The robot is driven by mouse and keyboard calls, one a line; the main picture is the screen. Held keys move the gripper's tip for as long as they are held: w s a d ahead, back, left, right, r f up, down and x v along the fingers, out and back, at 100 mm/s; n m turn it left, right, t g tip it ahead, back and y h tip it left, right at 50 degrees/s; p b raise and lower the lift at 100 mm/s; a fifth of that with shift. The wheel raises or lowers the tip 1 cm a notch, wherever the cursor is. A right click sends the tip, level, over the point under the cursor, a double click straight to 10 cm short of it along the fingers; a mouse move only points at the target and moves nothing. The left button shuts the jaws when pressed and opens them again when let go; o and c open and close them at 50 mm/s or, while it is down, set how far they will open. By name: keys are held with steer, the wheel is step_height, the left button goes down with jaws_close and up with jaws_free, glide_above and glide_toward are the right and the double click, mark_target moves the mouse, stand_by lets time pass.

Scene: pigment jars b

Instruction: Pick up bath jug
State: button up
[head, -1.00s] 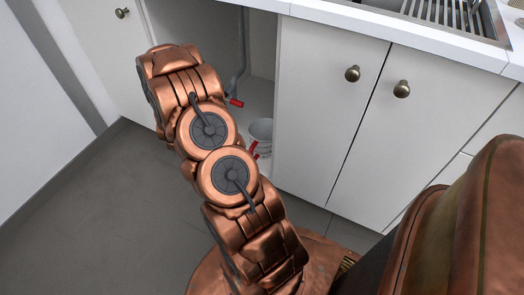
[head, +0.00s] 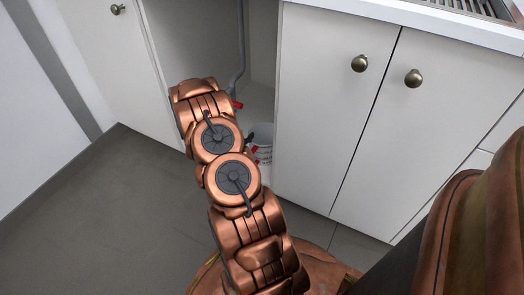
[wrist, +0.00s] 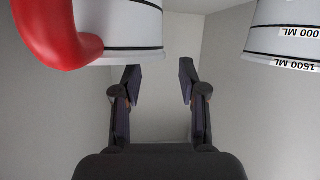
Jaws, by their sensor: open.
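In the wrist view, a pale vessel with a thick red handle (wrist: 62,32) shows at upper left, its body (wrist: 135,25) cut off by the frame. A second pale vessel with millilitre markings (wrist: 285,42) shows at upper right, also cut off. I cannot tell which one is the bath jug. My gripper (wrist: 160,84) is open and empty, its fingers below and between the two vessels in the picture. In the head view, a pale container with red on its left (head: 264,154) stands inside the open cabinet, partly hidden behind my arm. My gripper is mostly hidden there.
The cabinet's open door (head: 105,60) stands at left and a closed door (head: 332,90) with a knob at right. A grey pipe (head: 240,50) runs down inside, near a small red piece (head: 237,104). Grey floor (head: 90,220) is clear at left.

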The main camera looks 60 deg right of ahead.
mark_target(250, 132)
steer(key=shift+b+x, duration=1.1)
steer(key=shift+x, duration=1.85)
steer(key=shift+f, duration=0.1)
steer(key=shift+c, duration=0.4)
jaws_close()
